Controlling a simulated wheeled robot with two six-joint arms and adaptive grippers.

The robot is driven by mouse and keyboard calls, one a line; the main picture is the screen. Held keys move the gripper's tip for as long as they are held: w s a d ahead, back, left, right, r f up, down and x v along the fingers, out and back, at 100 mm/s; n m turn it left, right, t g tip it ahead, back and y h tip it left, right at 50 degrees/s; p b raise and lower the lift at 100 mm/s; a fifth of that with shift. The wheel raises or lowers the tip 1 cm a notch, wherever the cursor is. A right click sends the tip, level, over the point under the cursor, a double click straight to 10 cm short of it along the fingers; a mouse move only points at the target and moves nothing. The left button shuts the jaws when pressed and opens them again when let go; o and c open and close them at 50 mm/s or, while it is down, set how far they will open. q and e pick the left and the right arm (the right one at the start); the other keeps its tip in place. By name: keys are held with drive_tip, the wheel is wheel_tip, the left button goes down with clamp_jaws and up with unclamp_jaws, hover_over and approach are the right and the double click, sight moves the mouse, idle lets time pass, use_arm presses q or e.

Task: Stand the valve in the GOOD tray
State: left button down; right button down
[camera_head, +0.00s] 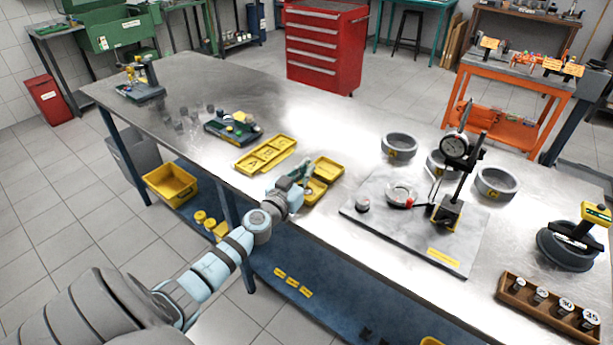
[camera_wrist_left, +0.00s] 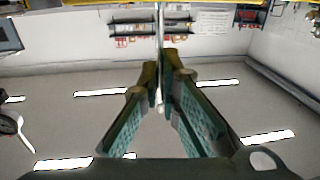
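My left gripper (camera_head: 303,172) is over the front edge of the steel bench, beside the small yellow trays. In the left wrist view its two green-padded fingers (camera_wrist_left: 159,82) converge on a thin, shiny upright rod, which looks like the stem of the valve (camera_wrist_left: 160,25). The valve's ends are not clear, and in the head view the gripper hides it. One yellow tray (camera_head: 328,168) lies just right of the gripper and another (camera_head: 317,190) lies partly under it. No GOOD label is readable on either. My right gripper is not in view.
A lettered yellow tray with compartments (camera_head: 265,153) lies left of the gripper. A grey plate (camera_head: 400,235) with a dial gauge stand (camera_head: 455,148) is to the right, with several metal rings around it.

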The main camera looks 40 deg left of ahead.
use_arm(q)
drive_tip(key=shift+w, duration=0.1)
drive_tip(key=c, duration=1.8)
unclamp_jaws()
drive_tip(key=shift+s+r, duration=0.15)
drive_tip(key=shift+s, duration=0.05)
drive_tip(key=s+d+p, duration=0.1)
drive_tip(key=s, duration=1)
drive_tip(key=shift+s+d+p, duration=0.25)
drive_tip(key=shift+d+p, duration=0.05)
drive_tip(key=shift+d, duration=0.1)
